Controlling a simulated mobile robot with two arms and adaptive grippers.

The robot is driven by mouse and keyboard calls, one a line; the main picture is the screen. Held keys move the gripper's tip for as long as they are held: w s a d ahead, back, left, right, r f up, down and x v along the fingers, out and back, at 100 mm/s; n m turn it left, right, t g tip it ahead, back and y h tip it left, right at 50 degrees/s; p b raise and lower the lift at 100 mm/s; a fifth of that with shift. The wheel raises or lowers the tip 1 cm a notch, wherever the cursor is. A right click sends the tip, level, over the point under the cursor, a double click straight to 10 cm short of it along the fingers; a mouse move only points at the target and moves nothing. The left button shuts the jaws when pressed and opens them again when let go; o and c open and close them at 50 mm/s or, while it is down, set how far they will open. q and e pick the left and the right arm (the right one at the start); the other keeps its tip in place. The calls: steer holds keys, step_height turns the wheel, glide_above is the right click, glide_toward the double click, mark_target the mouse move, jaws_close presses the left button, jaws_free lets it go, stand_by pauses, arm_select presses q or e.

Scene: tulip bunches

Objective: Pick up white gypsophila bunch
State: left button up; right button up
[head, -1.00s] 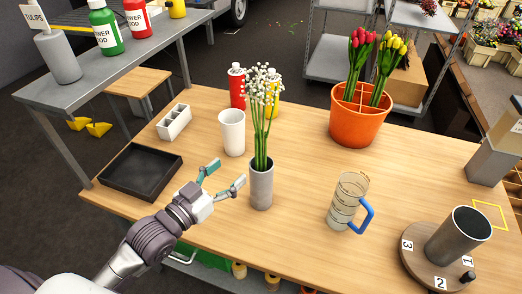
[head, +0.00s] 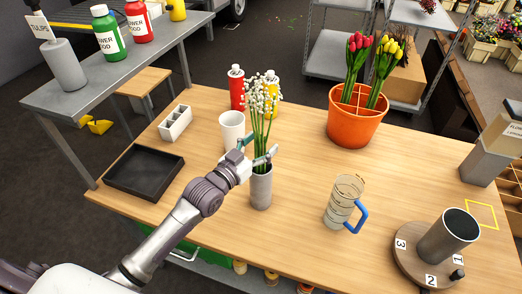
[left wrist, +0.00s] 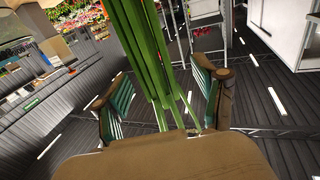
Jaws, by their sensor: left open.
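The white gypsophila bunch (head: 263,97) stands upright in a grey cylindrical vase (head: 261,188) near the middle of the table. My left gripper (head: 258,150) is at the stems, just above the vase rim. In the left wrist view the green stems (left wrist: 152,50) pass between the two open fingers of the gripper (left wrist: 160,100). The fingers show on either side of the stems and are not closed on them. My right gripper is not in view.
A white cup (head: 231,131) stands close behind the gripper. A black tray (head: 145,190) lies left. A measuring jug (head: 343,202) stands right, and an orange pot (head: 354,127) with tulips behind. The round turntable (head: 410,262) holds a dark cylinder.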

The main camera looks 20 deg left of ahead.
arm_select(q)
steer(key=shift+w, duration=0.2)
steer(key=shift+s, duration=0.1)
steer(key=shift+c, duration=1.1)
jaws_close()
steer(key=shift+r, duration=0.15)
step_height(320, 180, up, 28)
steer(key=b, duration=0.2)
steer(key=shift+b, duration=0.3)
